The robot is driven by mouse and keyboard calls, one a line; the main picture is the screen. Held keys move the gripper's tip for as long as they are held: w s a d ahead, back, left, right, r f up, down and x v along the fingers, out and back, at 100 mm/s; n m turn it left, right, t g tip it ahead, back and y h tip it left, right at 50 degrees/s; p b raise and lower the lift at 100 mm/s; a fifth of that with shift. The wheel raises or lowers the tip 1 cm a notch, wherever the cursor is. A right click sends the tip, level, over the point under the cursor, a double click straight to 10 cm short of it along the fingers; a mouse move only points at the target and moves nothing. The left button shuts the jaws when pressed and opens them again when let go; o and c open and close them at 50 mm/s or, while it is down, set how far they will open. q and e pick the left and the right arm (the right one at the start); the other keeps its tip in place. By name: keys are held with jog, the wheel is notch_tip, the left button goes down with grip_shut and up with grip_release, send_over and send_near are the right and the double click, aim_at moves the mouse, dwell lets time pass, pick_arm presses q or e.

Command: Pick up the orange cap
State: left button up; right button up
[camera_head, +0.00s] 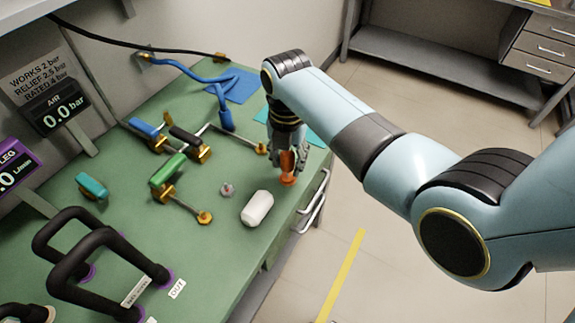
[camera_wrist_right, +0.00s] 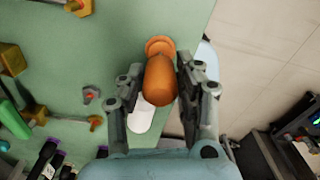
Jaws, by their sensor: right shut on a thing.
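The orange cap (camera_head: 288,168) is at the right edge of the green bench in the head view. It has a rounded body and a wider flange at one end. My right gripper (camera_head: 288,160) comes down over it from above. In the right wrist view the orange cap (camera_wrist_right: 160,78) sits between the two fingers of my right gripper (camera_wrist_right: 160,85), which are shut on it. I cannot tell whether the cap touches the bench. My left gripper is not in view.
A white capsule-shaped piece (camera_head: 257,208) lies near the cap. Green (camera_head: 168,171), blue (camera_head: 144,128) and black-handled (camera_head: 186,138) valves stand to the left. A blue hose (camera_head: 195,75) runs at the back. Black looped handles (camera_head: 85,245) stand at the front left. The bench's right edge is close.

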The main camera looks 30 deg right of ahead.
jog(key=s+d+r, duration=0.3)
jog(key=d+r, duration=0.4)
jog(key=d, duration=0.4)
jog(key=shift+s+r, duration=0.35)
jog(key=shift+r, duration=0.1)
jog(key=shift+r+p, duration=2.15)
jog(key=shift+p, duration=0.4)
notch_tip(320, 180, up, 3)
jog(key=p, duration=0.3)
